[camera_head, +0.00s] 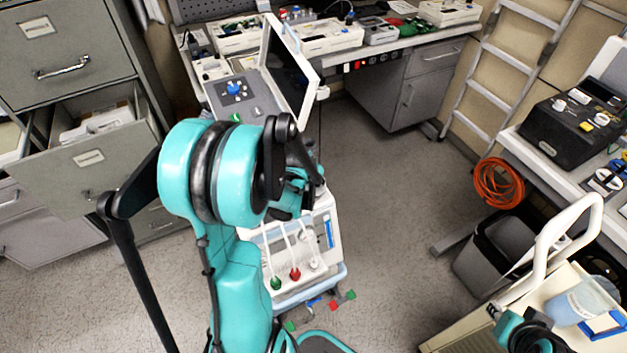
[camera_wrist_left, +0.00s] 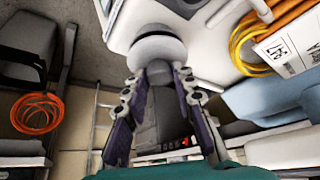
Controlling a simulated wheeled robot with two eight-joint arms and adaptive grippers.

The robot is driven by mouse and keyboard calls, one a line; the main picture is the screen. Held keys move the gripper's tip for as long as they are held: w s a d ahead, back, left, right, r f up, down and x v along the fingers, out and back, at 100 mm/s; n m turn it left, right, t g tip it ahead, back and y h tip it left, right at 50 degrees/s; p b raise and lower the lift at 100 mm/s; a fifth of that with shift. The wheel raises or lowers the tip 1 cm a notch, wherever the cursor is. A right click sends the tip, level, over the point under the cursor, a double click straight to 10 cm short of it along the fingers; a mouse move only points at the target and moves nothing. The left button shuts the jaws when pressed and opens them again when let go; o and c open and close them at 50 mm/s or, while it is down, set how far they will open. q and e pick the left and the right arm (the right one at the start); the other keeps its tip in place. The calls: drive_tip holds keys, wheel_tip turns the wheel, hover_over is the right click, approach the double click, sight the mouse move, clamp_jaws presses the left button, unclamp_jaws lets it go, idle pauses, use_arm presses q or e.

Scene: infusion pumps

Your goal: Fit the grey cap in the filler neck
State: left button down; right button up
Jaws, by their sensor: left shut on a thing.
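In the left wrist view a grey cap (camera_wrist_left: 158,46) with a wide rounded head and a narrower stem is between the fingertips of my left gripper (camera_wrist_left: 158,80), which is shut on the stem. The cap's head lies in front of a white panel (camera_wrist_left: 210,40). I cannot tell whether it touches that panel. No filler neck can be made out; the cap may hide it. In the head view my left gripper (camera_head: 292,190) is at the white wheeled machine (camera_head: 325,235), and my arm hides the cap.
The machine's tilted screen (camera_head: 290,65) stands close behind my left arm. An open cabinet drawer (camera_head: 95,155) is at the left. A cream cart (camera_head: 545,305) with a white handle is at the lower right. The floor (camera_head: 400,220) between is clear. Yellow coiled tubing (camera_wrist_left: 250,40) is near the cap.

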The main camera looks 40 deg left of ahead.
use_arm(q)
drive_tip(key=shift+f+b, duration=0.4)
drive_tip(key=shift+f, duration=0.1)
drive_tip(key=c, duration=1.2)
unclamp_jaws()
drive_tip(key=shift+o, duration=0.2)
drive_tip(key=v, duration=1.2)
drive_tip(key=s+d+r+m, duration=0.1)
drive_tip(key=s+d, duration=0.1)
drive_tip(key=d, duration=0.4)
drive_tip(key=s+d+r+m+t+h, duration=0.1)
drive_tip(key=s+d, duration=0.2)
drive_tip(key=d, duration=0.3)
drive_tip(key=s+d+r+m, duration=0.1)
drive_tip(key=s+d, duration=0.2)
drive_tip(key=d, duration=0.3)
drive_tip(key=shift+s+m+h, duration=0.2)
drive_tip(key=shift+m+h, duration=0.1)
drive_tip(key=shift+h, duration=0.1)
